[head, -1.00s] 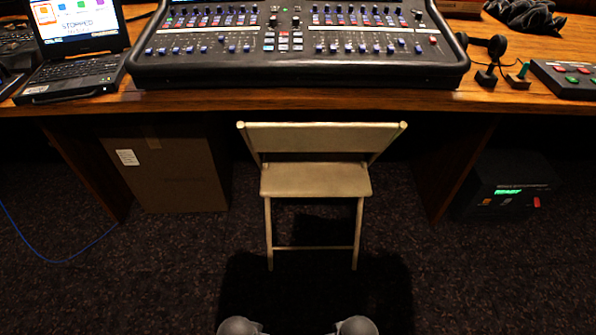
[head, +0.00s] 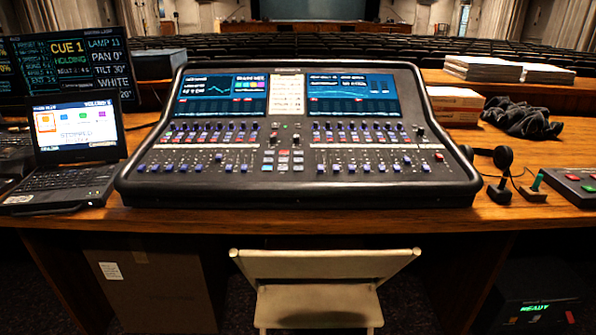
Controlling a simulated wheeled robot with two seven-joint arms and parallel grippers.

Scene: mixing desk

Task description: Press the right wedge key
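Neither of my grippers is in view. No key is marked as a wedge key that I can read. At the right of the desk stand two small levers on bases, a black one (head: 501,190) and a green-topped one (head: 535,187). To their right is a dark button box (head: 570,186) with red and green buttons, cut off by the picture edge. The black mixing console (head: 300,193) fills the middle of the desk, with rows of faders, small keys and two lit screens. Its key labels are too small to read.
A laptop (head: 75,150) sits at the left, below a cue monitor (head: 62,62). A folding chair (head: 325,265) stands before the desk (head: 300,222).

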